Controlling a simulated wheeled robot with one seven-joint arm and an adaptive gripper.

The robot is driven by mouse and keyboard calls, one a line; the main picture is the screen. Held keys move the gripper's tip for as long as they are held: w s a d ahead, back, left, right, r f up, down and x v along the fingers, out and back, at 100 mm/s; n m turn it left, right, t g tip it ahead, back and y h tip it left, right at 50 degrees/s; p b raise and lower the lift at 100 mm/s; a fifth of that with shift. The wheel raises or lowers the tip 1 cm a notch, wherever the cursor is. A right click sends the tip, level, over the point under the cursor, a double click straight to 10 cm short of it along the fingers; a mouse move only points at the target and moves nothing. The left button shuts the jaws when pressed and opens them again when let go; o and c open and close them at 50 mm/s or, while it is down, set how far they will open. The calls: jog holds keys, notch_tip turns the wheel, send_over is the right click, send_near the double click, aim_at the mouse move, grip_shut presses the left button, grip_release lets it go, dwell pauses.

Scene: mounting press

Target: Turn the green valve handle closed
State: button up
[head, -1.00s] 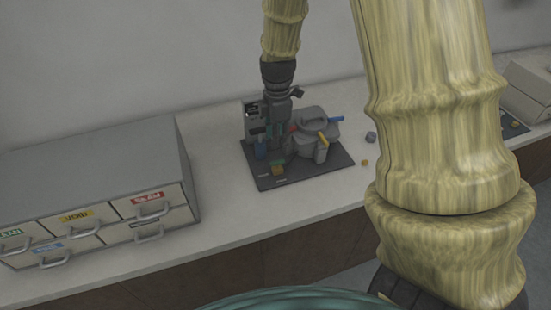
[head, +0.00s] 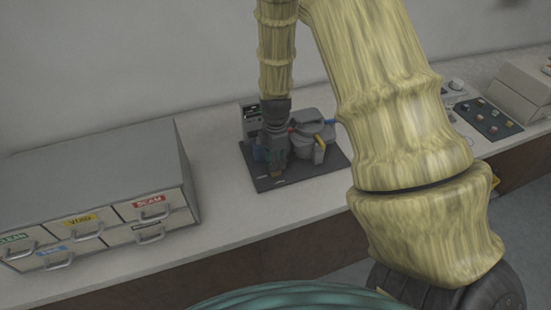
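The mounting press (head: 312,132) is a grey rounded machine on a dark base plate (head: 328,170) in the head view. A blue handle (head: 330,121) and a yellow handle (head: 320,145) show on it. I cannot make out the green valve handle; my arm and gripper cover the left part of the press. My gripper (head: 275,165) points down at the front left of the press, low over the base plate. Its fingers are small and dark against the press, so I cannot tell whether they are open, shut or touching anything.
A grey drawer cabinet (head: 95,170) with labelled drawers stands on the left of the pale counter (head: 225,195). A dark tray (head: 490,120) with several small pieces and a beige box (head: 520,90) are at the right. The counter between cabinet and press is clear.

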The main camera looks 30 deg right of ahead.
jog(key=shift+f, duration=0.2)
grip_shut()
